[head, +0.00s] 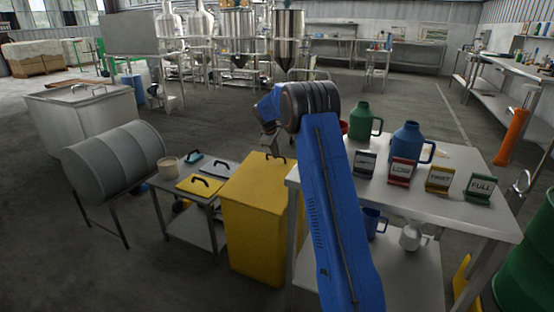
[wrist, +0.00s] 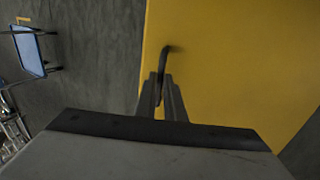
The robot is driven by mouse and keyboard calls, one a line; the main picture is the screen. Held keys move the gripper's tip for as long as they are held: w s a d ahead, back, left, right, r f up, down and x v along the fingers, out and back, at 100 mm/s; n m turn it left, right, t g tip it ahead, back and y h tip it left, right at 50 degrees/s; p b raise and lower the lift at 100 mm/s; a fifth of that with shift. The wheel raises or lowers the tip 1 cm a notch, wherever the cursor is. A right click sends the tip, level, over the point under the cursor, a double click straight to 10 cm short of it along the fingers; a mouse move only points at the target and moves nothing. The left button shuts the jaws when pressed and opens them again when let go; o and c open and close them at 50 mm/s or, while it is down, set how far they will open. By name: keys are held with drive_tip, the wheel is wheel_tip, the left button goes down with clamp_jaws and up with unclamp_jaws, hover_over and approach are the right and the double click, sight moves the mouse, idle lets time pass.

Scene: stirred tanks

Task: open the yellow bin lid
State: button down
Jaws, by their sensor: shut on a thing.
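The yellow bin (head: 262,232) stands between a low grey table and the white workbench. Its yellow lid (head: 247,176) looks flat and closed on top, with a dark handle (head: 279,160) near the far edge. In the wrist view the lid (wrist: 225,80) fills the right half, and the handle (wrist: 166,57) rises between my fingertips. My gripper (wrist: 162,86) is shut on this handle; in the head view my gripper (head: 270,146) points down at it. My blue arm hides part of the bin's right side.
The white workbench (head: 460,215) on the right holds a green jug (head: 364,122), a blue jug (head: 407,143) and several label signs. The low table (head: 160,196) on the left holds a yellow plate with a handle (head: 199,185). A grey drum (head: 118,157) lies further left. Floor behind the bin is open.

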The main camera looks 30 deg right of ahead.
drive_tip(key=s+a+r+t+h, duration=0.55)
drive_tip(key=s+a+r, duration=0.35)
drive_tip(key=a+r, duration=0.4)
drive_tip(key=s+a+r+t+h, duration=0.2)
drive_tip(key=s+a+h, duration=0.3)
drive_tip(key=s+a, duration=0.8)
drive_tip(key=shift+s+a+t+h, duration=0.3)
drive_tip(key=shift+a+t, duration=0.35)
drive_tip(key=shift+a, duration=0.6)
drive_tip(key=c, duration=1.8)
unclamp_jaws()
drive_tip(key=shift+w+d, duration=0.1)
drive_tip(key=shift+w, duration=0.05)
drive_tip(key=shift+c, duration=0.2)
drive_tip(key=shift+r, duration=0.1)
